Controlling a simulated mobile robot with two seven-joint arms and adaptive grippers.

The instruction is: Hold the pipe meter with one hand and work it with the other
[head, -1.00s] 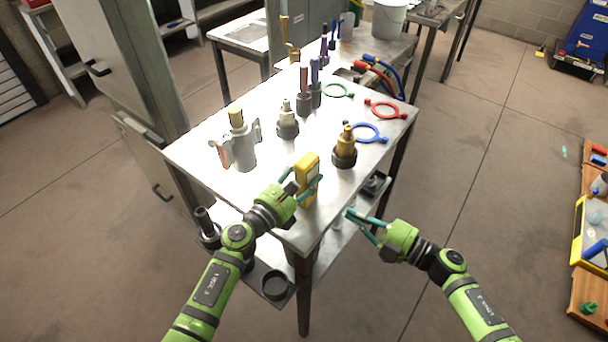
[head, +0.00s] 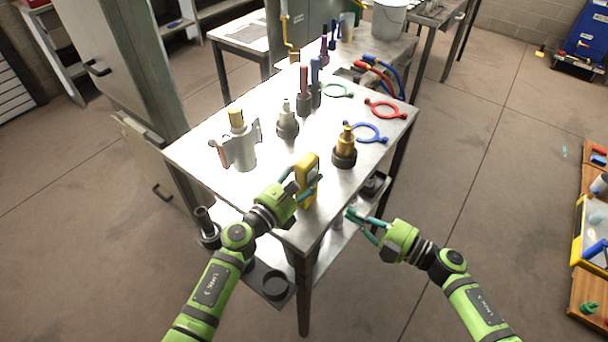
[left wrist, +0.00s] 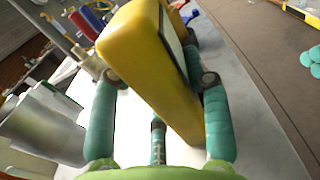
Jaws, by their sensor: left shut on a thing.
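The yellow pipe meter (head: 309,170) stands near the front corner of the metal table. My left gripper (head: 303,190) is shut on it, with one finger on each side. In the left wrist view the yellow meter body (left wrist: 150,65) fills the space between the teal fingers (left wrist: 160,110), and a dark panel shows on its right face. My right gripper (head: 366,224) is off the table's right edge, apart from the meter, with its teal fingers spread and nothing visible between them.
The metal table (head: 200,170) holds a grey canister with a yellow top (head: 240,145), a brass fitting (head: 345,148), a grey fitting (head: 287,122) and coloured rings, including a red one (head: 385,109). A lower shelf holds dark parts.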

